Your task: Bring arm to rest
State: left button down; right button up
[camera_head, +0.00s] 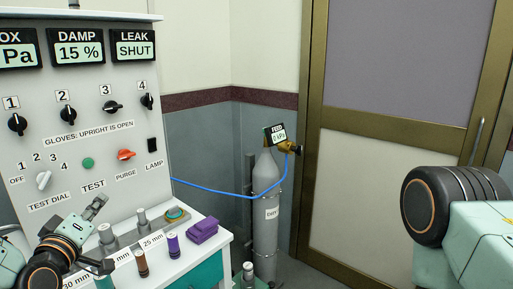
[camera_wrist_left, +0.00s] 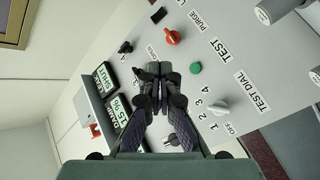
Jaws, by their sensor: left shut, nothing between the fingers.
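My left gripper (camera_head: 105,267) is in the lower left of the head view, in front of the control panel (camera_head: 70,130) and above the front of the white bench. In the left wrist view its dark fingers (camera_wrist_left: 157,92) are together, with nothing between them. The panel lies beyond the fingers there, appearing turned, with the orange purge knob (camera_wrist_left: 172,37), green test button (camera_wrist_left: 195,68) and grey test dial (camera_wrist_left: 219,107). I cannot tell how far the fingers are from the panel. My right gripper is not in view; part of my right arm shows at the right of the head view.
The bench (camera_head: 208,222) holds a purple block (camera_head: 203,230), a purple-banded cylinder (camera_head: 173,243), a brown cylinder (camera_head: 141,263) and grey posts close to my left gripper.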

pick_arm(q)
jog(key=s+d+f+m+g+h, duration=0.1)
jog(key=s+d+f+m+g, duration=0.3)
jog(key=f, duration=0.6)
jog(key=s+d+f+m+g+h, duration=0.1)
jog(key=s+d+f+g, duration=0.35)
jog(key=s+f, duration=0.4)
jog(key=s+d+f+m+g+b, duration=0.1)
jog(key=s+f+m+g, duration=0.1)
jog(key=s+f+g, duration=0.3)
jog(key=s+d+f+m+g+y, duration=0.1)
jog(key=s+f+g, duration=0.4)
jog(key=s+f, duration=0.7)
jog(key=s+d+m, duration=0.1)
jog(key=s, duration=0.7)
jog(key=shift+s+d+f+m+b, duration=0.25)
jog(key=shift+m+b, duration=0.05)
jog(key=shift+b, duration=0.05)
jog(key=shift+s+a, duration=0.1)
